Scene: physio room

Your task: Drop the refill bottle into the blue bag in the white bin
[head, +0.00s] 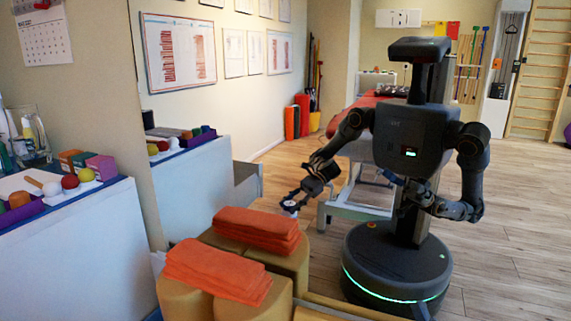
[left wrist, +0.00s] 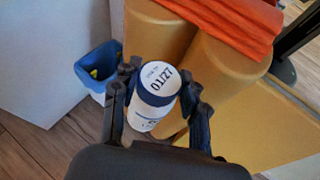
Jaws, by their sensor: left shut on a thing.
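Something yellow shows inside the bag. In the head view a large mirror shows my own reflection, with the left arm reaching out and something white at its gripper. My right gripper shows only small in the mirror, its jaws unclear.
Tan bolsters (head: 186,298) with folded orange towels (head: 217,268) stand close to the bottle; the mirror repeats them. A white cabinet (head: 75,255) with balls and boxes on top is at the left. Behind my reflection, the mirrored wooden floor has open room.

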